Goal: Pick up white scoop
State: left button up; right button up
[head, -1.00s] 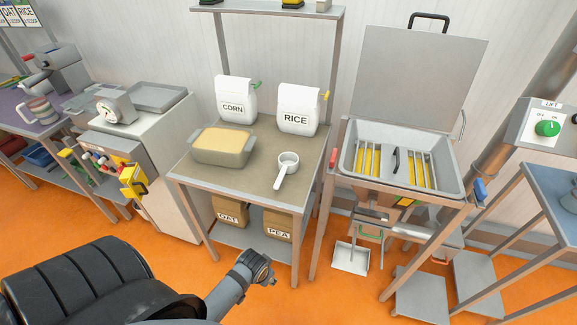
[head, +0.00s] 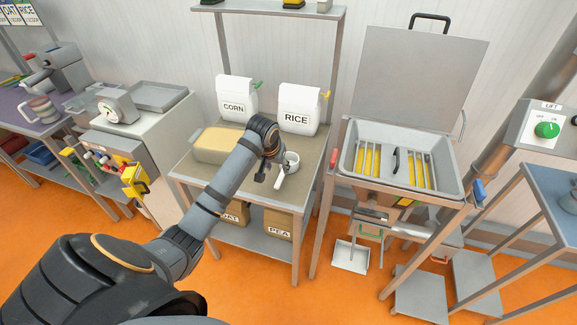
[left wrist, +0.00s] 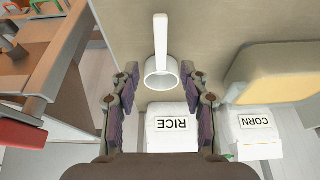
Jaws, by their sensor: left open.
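The white scoop (head: 291,162) lies on the small table, its cup towards the rice bag and its handle pointing to the front. My left gripper (head: 269,172) is over the table beside the scoop in the head view and hides part of it. In the left wrist view the scoop (left wrist: 161,68) shows between and just beyond the two fingertips of my left gripper (left wrist: 159,78). The fingers are spread wide and nothing is held. My right gripper is not in view.
A tray of yellow meal (head: 215,147) stands left on the table (head: 308,170). The corn bag (head: 236,98) and rice bag (head: 299,110) stand behind. A hopper with a raised lid (head: 418,85) is on the right.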

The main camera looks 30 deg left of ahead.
aim_at(280, 178)
pick_arm(q)
jog(key=p+x, duration=0.1)
jog(key=x, duration=0.9)
jog(key=shift+a+f, duration=0.1)
jog(key=shift+f, duration=0.15)
grip_shut()
